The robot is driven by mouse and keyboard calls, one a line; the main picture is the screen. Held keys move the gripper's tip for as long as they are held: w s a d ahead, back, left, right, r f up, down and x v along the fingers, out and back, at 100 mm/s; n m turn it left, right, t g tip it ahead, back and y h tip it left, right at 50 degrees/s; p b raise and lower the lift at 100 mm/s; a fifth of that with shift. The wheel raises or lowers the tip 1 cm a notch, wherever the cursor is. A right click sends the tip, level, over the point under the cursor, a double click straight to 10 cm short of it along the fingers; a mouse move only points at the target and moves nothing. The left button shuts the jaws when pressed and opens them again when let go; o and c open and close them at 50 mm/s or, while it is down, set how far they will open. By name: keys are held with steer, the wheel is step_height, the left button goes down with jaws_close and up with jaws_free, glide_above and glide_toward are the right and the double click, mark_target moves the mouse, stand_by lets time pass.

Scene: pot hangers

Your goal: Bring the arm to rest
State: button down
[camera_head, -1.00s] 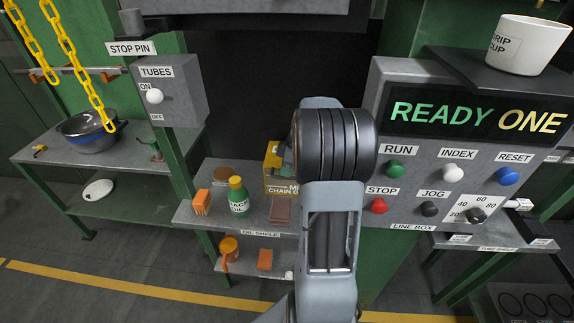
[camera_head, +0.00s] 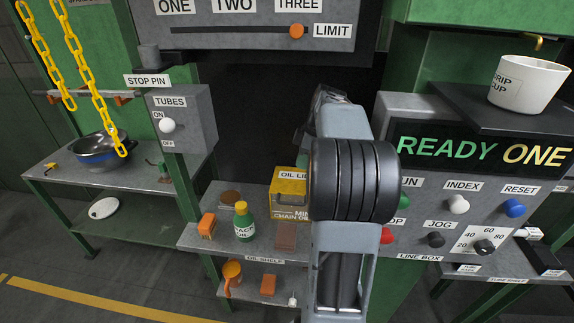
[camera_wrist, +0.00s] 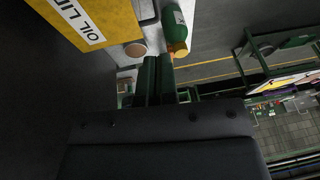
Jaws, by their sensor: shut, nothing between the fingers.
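My arm rises through the middle of the head view, with its dark ribbed joint in front of the line box. My gripper (camera_wrist: 157,62) shows in the wrist view as two dark green fingers lying together, shut and empty. In the head view the gripper is hidden behind my arm. In the wrist view the yellow oil box (camera_wrist: 85,25) is to the left of the fingertips and the green bottle (camera_wrist: 176,30) is to the right, both apart from them as far as I can tell.
The oil shelf (camera_head: 215,236) holds the oil box (camera_head: 289,195), the green bottle (camera_head: 243,222) and small orange items. The line box (camera_head: 420,257) with its knobs stands right of my arm, partly covered. A white drip cup (camera_head: 528,82) sits above it. Yellow chains (camera_head: 75,45) hang at left.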

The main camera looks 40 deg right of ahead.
steer(key=shift+d+r, duration=0.1)
steer(key=shift+r, duration=0.2)
step_height(320, 180, down, 5)
steer(key=s+a+m+h, duration=0.2)
steer(key=a+m, duration=0.1)
steer(key=m, duration=0.7)
steer(key=s+a+t, duration=0.1)
steer(key=s+a, duration=0.2)
steer(key=a, duration=0.3)
steer(key=s+a+t+h, duration=0.1)
steer(key=s+a, duration=0.2)
steer(key=a, duration=0.4)
steer(key=s+a, duration=0.2)
steer(key=a, duration=0.5)
steer(key=shift+s+a+t, duration=0.2)
steer(key=shift+s+t, duration=0.2)
